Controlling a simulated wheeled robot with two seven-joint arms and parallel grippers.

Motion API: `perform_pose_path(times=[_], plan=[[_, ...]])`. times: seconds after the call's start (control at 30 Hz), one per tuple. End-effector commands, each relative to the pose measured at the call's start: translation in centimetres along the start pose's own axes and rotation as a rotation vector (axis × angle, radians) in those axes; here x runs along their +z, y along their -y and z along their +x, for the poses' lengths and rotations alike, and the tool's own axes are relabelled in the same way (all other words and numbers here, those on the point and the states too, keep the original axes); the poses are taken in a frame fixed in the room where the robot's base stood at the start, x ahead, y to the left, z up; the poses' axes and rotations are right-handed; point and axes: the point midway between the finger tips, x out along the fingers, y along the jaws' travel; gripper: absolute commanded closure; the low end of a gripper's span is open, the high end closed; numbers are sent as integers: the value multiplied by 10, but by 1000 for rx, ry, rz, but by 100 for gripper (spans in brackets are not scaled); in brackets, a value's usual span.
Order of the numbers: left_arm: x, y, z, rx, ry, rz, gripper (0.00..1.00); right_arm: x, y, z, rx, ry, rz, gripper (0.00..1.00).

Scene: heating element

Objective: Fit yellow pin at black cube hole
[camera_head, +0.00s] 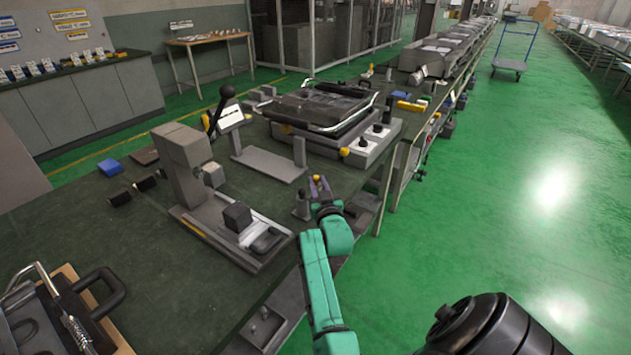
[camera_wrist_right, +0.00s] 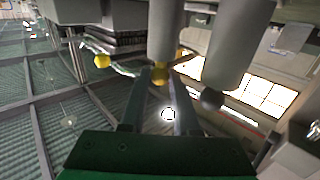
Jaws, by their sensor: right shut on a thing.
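The black cube (camera_head: 237,217) sits on the grey base plate (camera_head: 215,232) of a press-like fixture left of centre in the head view. Its hole cannot be made out. My right gripper (camera_head: 318,190), on a green arm, is beyond and to the right of the cube, near the table's right edge. It is shut on the yellow pin (camera_head: 316,178), a small yellow bit at its fingertips. The pin also shows between the fingers in the right wrist view (camera_wrist_right: 160,75), partly hidden by a grey cylinder above it. The cube and pin are well apart. My left gripper is not in view.
The fixture's grey column (camera_head: 187,160) rises behind the cube. A small dark upright part (camera_head: 302,206) stands just left of my right gripper. A grey stand (camera_head: 270,165) and a large grey device (camera_head: 330,110) are beyond.

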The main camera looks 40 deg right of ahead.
Motion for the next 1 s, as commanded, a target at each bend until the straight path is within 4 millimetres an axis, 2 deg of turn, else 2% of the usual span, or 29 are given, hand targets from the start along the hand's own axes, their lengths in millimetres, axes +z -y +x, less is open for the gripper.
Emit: perform_pose_path(times=[0.13, 0.43, 0.57, 0.77, 0.87, 1.0], plan=[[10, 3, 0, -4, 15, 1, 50, 0, 0, 0, -1, -1, 0, 100], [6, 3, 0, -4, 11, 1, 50, -1, 0, 0, -1, -1, 0, 100], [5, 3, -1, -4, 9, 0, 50, -11, 0, 0, -1, -4, 0, 100], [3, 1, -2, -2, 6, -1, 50, -51, 0, 1, 0, -11, 0, 100], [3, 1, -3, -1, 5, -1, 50, -80, 0, 0, 0, -11, -1, 100], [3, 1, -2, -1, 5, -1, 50, -130, 0, 0, 1, -12, 0, 100]])
